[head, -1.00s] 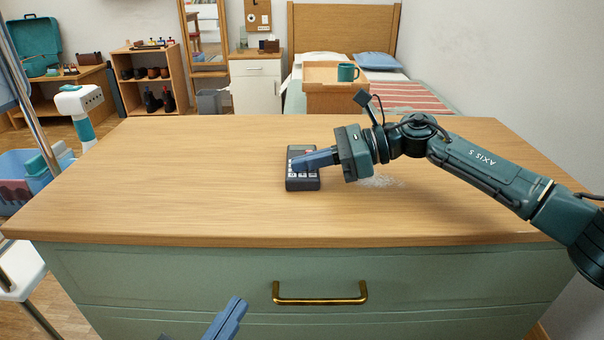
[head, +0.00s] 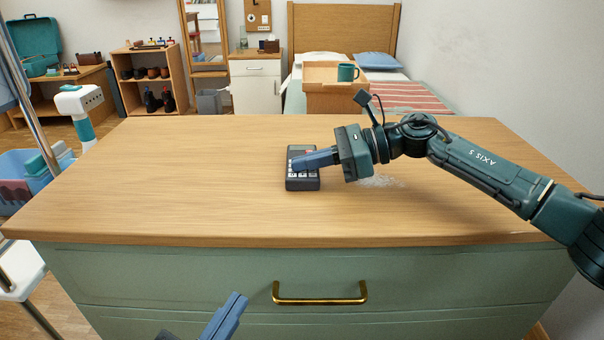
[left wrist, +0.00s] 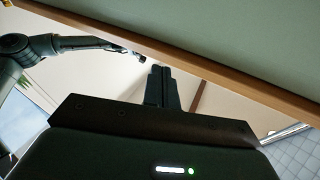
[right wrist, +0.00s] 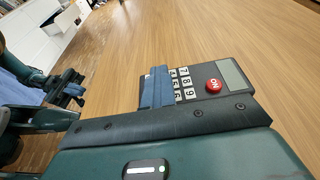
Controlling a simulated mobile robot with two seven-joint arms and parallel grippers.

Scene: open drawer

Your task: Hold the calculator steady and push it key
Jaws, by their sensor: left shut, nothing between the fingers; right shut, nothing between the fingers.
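A dark calculator (head: 304,182) lies on the wooden top of the dresser. The right wrist view shows its white number keys, a red ON key and a grey display (right wrist: 231,71). My right gripper (head: 296,164) is shut and empty, with its fingers over the calculator's keys. In the right wrist view its fingers (right wrist: 157,85) cover part of the keypad; I cannot tell whether they touch a key. My left gripper (head: 238,302) is shut and empty, low in front of the drawer and apart from the calculator. Its closed fingers also show in the left wrist view (left wrist: 161,85).
A brass handle (head: 320,299) sticks out from the green drawer front below the top's front edge. A bed with a tray and a teal mug (head: 347,72) stands behind.

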